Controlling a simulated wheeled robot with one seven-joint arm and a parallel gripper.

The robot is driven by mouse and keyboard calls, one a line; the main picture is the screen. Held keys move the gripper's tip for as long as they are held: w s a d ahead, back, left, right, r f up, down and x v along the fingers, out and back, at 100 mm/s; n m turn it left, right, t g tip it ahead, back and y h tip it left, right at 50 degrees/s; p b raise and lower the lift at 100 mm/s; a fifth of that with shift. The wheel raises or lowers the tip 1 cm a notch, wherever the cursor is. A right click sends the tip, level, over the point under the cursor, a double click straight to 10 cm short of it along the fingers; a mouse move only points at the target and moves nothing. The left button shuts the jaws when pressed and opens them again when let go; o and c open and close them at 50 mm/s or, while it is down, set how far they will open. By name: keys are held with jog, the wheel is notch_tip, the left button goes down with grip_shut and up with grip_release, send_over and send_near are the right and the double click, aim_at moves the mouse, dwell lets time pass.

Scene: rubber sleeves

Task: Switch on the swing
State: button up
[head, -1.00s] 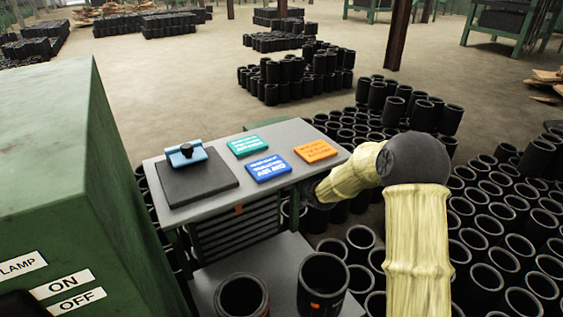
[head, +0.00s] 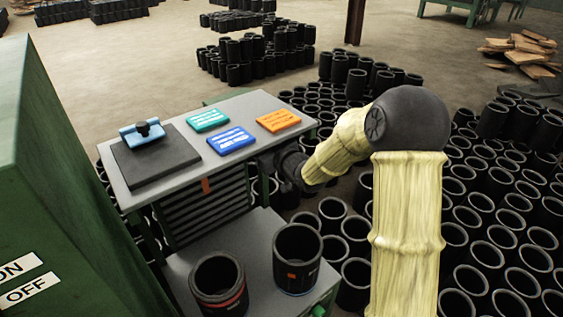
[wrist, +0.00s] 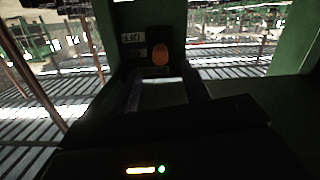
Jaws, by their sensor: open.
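In the wrist view, a rounded orange piece (wrist: 160,52) sits on a dark green post or panel, beside two small labels (wrist: 133,38). The upper label seems to read OFF upside down; the lower is too dark to read. I cannot tell whether the orange piece is a switch or a lamp. My gripper (wrist: 163,82) is open and empty, with its dark fingers below the orange piece and apart from it. In the head view, ON and OFF labels (head: 27,291) show on the green cabinet (head: 60,220) at the left edge; any control beside them is out of frame.
A grey table (head: 190,185) holds a black pad with a blue clamp, and teal, blue and orange plates (head: 278,121). Two black sleeves (head: 297,258) stand on the lower shelf (head: 255,235). Many black sleeves (head: 500,265) crowd the floor at right; open floor lies behind.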

jog(key=b+v, duration=0.2)
jog(key=v, duration=0.8)
jog(key=shift+d, duration=0.1)
jog(key=shift+c, duration=0.3)
